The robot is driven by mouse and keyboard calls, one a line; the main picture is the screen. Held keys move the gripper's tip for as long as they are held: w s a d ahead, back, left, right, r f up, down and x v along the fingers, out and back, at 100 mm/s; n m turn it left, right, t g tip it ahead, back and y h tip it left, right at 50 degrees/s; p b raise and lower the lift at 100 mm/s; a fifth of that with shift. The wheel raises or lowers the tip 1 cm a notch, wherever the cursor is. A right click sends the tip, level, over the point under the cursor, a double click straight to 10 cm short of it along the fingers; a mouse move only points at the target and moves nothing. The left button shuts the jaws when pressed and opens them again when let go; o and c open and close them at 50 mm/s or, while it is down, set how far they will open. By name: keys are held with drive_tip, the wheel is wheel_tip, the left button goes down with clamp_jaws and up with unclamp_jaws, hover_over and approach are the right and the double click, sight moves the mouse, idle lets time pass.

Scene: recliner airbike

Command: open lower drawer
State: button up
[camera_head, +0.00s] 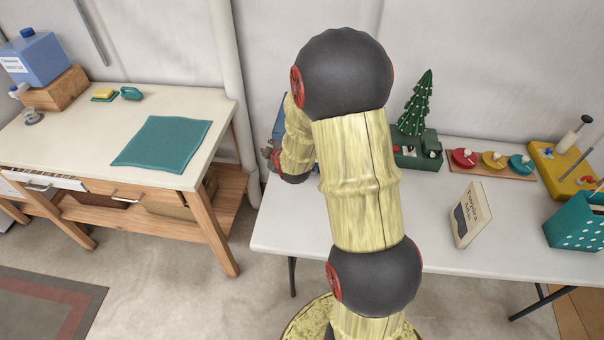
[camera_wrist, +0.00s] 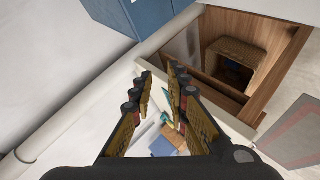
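My gripper (camera_wrist: 160,80) shows open and empty in the wrist view, its two fingers apart. In the head view my arm hides most of it. A blue box-like body (camera_wrist: 125,14) lies at the top of the wrist view, beyond the fingertips and apart from them. A small blue patch (camera_head: 279,124) shows beside my arm in the head view. I cannot tell whether this blue body has drawers. The wooden workbench (camera_head: 222,228) at left has handled fronts under its top, with a left handle (camera_head: 38,187) and a right handle (camera_head: 128,196). No lower drawer is clearly visible.
The white table (camera_head: 330,238) holds a small green tree (camera_head: 417,106), a board with coloured knobs (camera_head: 493,173), a standing book (camera_head: 470,214) and a teal dotted box (camera_head: 575,229). A teal cloth (camera_head: 162,143) lies on the workbench. A vertical pipe (camera_head: 233,85) stands between the tables.

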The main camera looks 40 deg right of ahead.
drive_tip(key=s+d+f+n+t+h, duration=0.1)
drive_tip(key=s+d+f, duration=0.1)
drive_tip(key=f, duration=0.4)
drive_tip(key=s+d+f+n+t+h, duration=0.1)
drive_tip(key=s+d+f, duration=0.2)
drive_tip(key=f, duration=0.4)
drive_tip(key=s+d+f+n+h+b, duration=0.1)
drive_tip(key=s+d+f+n, duration=0.1)
drive_tip(key=d+f, duration=0.3)
drive_tip(key=shift+s+d+f+t, duration=0.1)
drive_tip(key=shift+s+f+t, duration=0.1)
drive_tip(key=shift+f, duration=0.35)
drive_tip(key=shift+s+f+t, duration=0.15)
drive_tip(key=shift+f+t, duration=0.05)
drive_tip(key=shift+f, duration=0.3)
drive_tip(key=shift+b+x, duration=0.55)
drive_tip(key=shift+x, duration=3.3)
drive_tip(key=shift+s, duration=0.1)
clamp_jaws()
